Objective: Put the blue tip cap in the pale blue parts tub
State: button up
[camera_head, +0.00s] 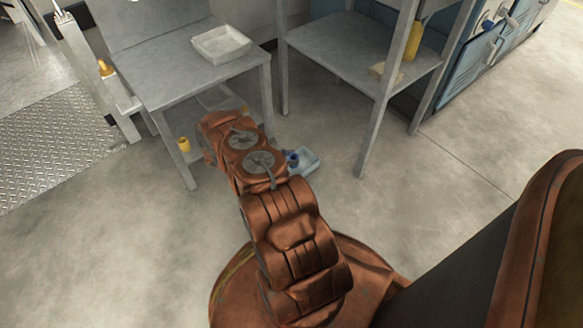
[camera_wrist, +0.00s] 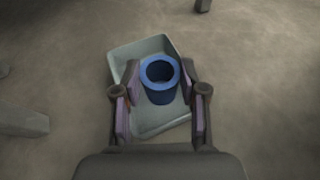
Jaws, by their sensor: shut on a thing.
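The blue tip cap (camera_wrist: 159,94) is a short, hollow blue ring-shaped piece, held upright between the fingers of my gripper (camera_wrist: 160,84) in the wrist view. The pale blue parts tub (camera_wrist: 153,47) is a shallow, square-sided tray behind and below the cap, slightly turned. From above, the cap overlaps the tub's inside; its height over the tub floor is hard to tell. In the head view the blue cap (camera_head: 292,158) shows just right of my arm, at the left part of the tub (camera_head: 310,162). My gripper's fingers are hidden there by my arm.
A grey table (camera_head: 180,80) with a white tray (camera_head: 221,44) stands at the back left. A yellow cup-like thing (camera_head: 184,144) is by its front leg. A grey shelf stand (camera_head: 350,50) is on the right. The concrete floor right of the tub is clear.

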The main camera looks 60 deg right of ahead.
jog(key=shift+f+b, duration=0.8)
jog(key=shift+f, duration=1.6)
jog(key=shift+f, duration=0.2)
jog(key=o, duration=0.9)
jog(key=shift+o, duration=0.2)
